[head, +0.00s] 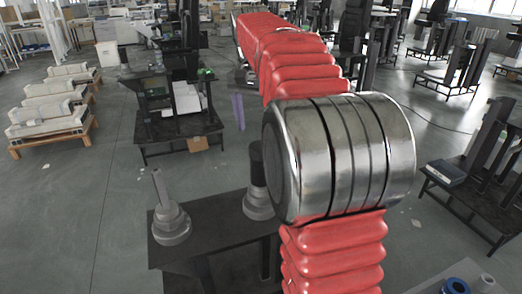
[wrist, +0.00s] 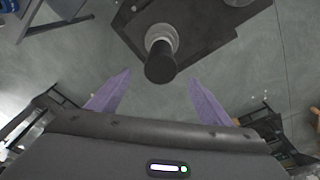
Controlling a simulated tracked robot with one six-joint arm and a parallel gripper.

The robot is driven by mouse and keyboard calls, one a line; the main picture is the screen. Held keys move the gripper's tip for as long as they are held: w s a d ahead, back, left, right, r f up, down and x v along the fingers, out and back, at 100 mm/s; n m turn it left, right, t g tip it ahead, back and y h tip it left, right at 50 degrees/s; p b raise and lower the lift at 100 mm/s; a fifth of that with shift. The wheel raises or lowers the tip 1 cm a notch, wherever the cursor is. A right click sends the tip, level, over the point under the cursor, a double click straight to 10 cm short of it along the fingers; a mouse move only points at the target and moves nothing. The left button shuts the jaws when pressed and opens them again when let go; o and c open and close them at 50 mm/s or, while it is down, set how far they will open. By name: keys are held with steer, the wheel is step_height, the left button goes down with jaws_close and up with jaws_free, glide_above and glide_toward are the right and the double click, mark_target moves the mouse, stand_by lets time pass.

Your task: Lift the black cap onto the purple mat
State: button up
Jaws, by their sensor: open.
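The black cap (head: 257,163) is a dark cylinder on top of a grey stepped column (head: 258,205), which stands on a dark table (head: 215,222). My arm partly covers this column's right side in the head view. In the wrist view the black cap (wrist: 160,68) appears upright on its grey base, beyond and between my fingertips. My gripper (wrist: 159,77) has two purple fingers spread wide, with nothing between them. In the head view my gripper (head: 238,125) hangs above and behind the table, apart from the cap. I see no purple mat in either view.
A second grey column with a thin post (head: 165,205) stands on the table's left side. A dark workstation (head: 178,120) is behind, and wooden pallets with pale blocks (head: 50,110) lie at left. Open grey floor surrounds the table.

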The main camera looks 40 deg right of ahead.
steer(key=shift+f, duration=0.5)
steer(key=shift+w+d+f, duration=0.1)
steer(key=shift+d+f, duration=0.05)
steer(key=shift+f, duration=0.7)
steer(key=shift+w+d+f, duration=0.15)
steer(key=shift+d+f, duration=0.05)
steer(key=shift+f, duration=0.65)
steer(key=shift+w+d+f, duration=0.1)
steer(key=shift+d+f, duration=0.05)
steer(key=shift+f, duration=0.7)
steer(key=shift+c, duration=0.5)
steer(key=c, duration=1.1)
steer(key=shift+r, duration=0.1)
steer(key=shift+c, duration=0.2)
step_height(320, 180, up, 10)
